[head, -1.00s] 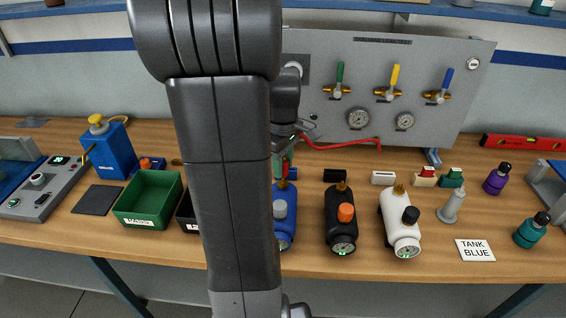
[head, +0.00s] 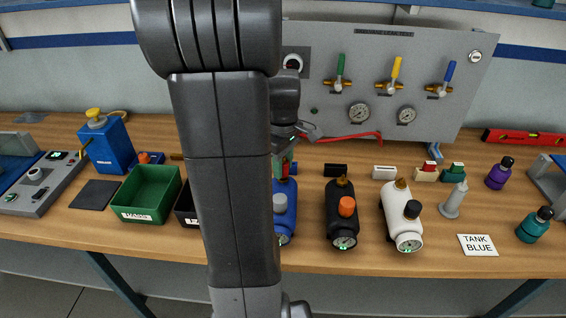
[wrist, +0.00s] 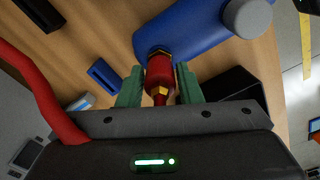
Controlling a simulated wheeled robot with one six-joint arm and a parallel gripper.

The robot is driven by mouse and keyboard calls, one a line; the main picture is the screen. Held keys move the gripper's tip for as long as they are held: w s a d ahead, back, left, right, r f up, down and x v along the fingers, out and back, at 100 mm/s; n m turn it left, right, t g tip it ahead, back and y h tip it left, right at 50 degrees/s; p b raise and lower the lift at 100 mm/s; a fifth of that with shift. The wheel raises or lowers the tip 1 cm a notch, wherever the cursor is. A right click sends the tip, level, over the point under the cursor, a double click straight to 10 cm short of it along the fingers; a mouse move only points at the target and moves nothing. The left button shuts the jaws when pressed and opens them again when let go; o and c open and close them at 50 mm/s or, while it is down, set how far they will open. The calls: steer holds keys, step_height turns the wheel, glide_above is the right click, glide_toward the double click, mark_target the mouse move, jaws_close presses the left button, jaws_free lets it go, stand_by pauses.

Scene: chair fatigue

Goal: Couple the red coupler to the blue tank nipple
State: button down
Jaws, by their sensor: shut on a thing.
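The blue tank (head: 285,222) lies on the bench, its left side hidden by my arm in the head view. In the wrist view the tank (wrist: 190,35) fills the top middle, with a grey knob on it. My gripper (wrist: 160,95) has green fingers shut on the red coupler (wrist: 158,72). The coupler points at the end of the tank, and its front meets a brass ring (wrist: 157,52) there. The nipple is hidden, so I cannot tell whether the coupler is seated. In the head view my gripper (head: 284,165) is partly hidden behind my arm.
A red hose (wrist: 42,95) runs along the left of the wrist view. A black tank (head: 341,212) and a white tank (head: 402,215) stand to the right of the blue one. A green bin (head: 147,192) is at left. A card reading TANK BLUE (head: 478,245) lies at right.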

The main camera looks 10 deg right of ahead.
steer(key=shift+f, duration=0.25)
steer(key=c, duration=0.9)
jaws_free()
step_height(320, 180, up, 14)
steer(key=shift+f, duration=0.1)
steer(key=shift+f, duration=0.1)
